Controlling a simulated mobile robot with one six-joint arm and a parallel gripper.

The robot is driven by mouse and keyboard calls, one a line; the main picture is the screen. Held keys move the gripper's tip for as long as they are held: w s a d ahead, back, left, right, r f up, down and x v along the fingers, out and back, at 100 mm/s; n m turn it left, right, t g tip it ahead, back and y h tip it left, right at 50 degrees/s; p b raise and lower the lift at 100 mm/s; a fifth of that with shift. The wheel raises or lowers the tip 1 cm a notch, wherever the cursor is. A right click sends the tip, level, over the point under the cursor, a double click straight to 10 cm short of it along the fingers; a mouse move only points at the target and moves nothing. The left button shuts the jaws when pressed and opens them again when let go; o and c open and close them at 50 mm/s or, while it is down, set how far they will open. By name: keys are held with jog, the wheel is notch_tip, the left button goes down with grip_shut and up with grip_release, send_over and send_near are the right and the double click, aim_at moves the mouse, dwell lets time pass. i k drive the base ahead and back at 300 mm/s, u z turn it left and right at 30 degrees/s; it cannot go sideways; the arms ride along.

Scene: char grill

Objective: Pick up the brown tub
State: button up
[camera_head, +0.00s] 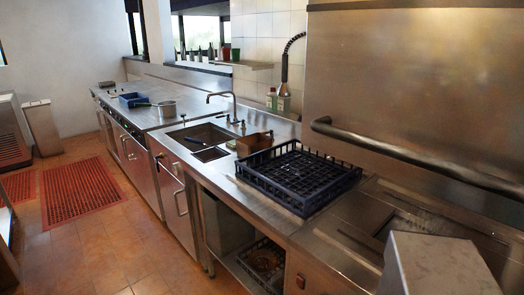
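A small brown tub (252,144) stands on the steel counter, at the right edge of the sink (201,137) and just behind the dark blue dish rack (298,177). The rack's back corner lies close to its lower right side. Whether the tub holds anything is too small to tell. My gripper is not in view.
A tap (224,106) rises behind the sink. A pot (167,108) and a blue tray (133,99) stand farther left. Bottles (283,101) stand against the wall. A steel bar (400,153) crosses the right side. Red mats (82,189) lie on the floor.

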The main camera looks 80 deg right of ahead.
aim_at(251, 143)
jog(key=z, duration=0.65)
jog(key=i, duration=1)
jog(key=u, duration=0.05)
